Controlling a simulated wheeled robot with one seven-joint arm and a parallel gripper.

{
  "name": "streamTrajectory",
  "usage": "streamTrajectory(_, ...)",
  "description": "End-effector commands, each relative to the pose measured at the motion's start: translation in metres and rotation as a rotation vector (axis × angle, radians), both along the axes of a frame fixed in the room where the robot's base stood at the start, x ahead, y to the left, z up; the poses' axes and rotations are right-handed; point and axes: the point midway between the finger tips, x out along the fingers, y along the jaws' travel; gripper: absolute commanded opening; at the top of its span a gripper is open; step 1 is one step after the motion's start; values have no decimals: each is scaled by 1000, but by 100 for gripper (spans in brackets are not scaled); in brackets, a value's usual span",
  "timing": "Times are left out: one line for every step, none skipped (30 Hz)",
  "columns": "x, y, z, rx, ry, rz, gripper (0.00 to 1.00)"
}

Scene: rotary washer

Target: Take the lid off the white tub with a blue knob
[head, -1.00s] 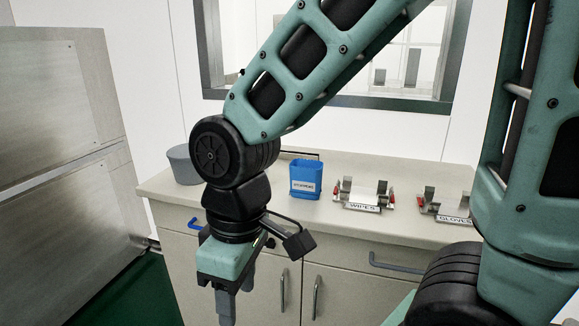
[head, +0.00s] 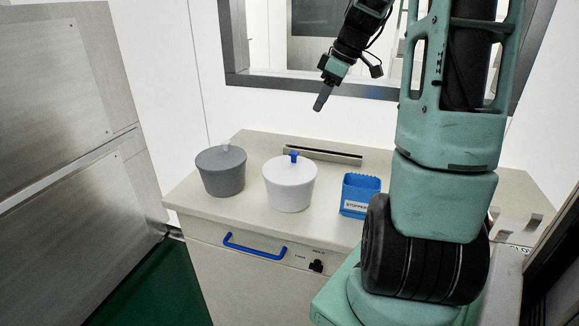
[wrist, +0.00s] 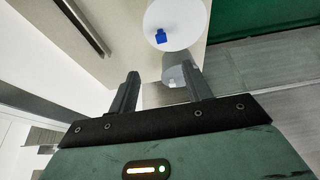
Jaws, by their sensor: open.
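The white tub (head: 289,188) stands on the counter with its lid (head: 290,168) on and a blue knob (head: 294,155) on top. In the wrist view the white lid (wrist: 184,22) and its blue knob (wrist: 160,37) lie beyond my fingertips. My gripper (head: 321,104) is raised well above the counter, up and to the right of the tub in the head view. In the wrist view the gripper (wrist: 160,76) is open with nothing between its fingers.
A grey tub (head: 222,178) with a pale knob stands left of the white tub. A blue box (head: 360,196) labelled for stoppers stands to its right. A metal rail (head: 323,155) lies behind. A blue drawer handle (head: 254,247) is on the counter front (head: 215,232).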

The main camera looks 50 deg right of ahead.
Motion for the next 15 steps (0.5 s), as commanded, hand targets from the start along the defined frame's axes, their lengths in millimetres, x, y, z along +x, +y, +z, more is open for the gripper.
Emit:
streamTrajectory(0, -2, -2, 2, -1, -1, 49)
streamTrajectory(1, -2, -5, 2, -1, -1, 49)
streamTrajectory(3, -1, -10, 3, -1, 0, 49)
streamTrajectory(5, 0, -15, 4, -1, 0, 49)
streamTrajectory(7, 1, -20, 5, 0, 1, 49)
streamTrajectory(10, 3, -28, 5, 0, 1, 49)
streamTrajectory(12, 4, -34, 5, 0, 1, 49)
streamTrajectory(14, 5, -40, 5, 1, 1, 49)
streamTrajectory(17, 6, -48, 5, 1, 1, 49)
streamTrajectory(20, 7, -53, 4, 1, 1, 49)
streamTrajectory(22, 8, -59, 5, 1, 2, 49)
streamTrajectory(25, 10, -67, 5, 1, 2, 49)
streamTrajectory(27, 11, -73, 6, 1, 2, 49)
streamTrajectory(29, 11, -78, 4, 0, 2, 49)
streamTrajectory(32, 12, -85, 4, 0, 2, 49)
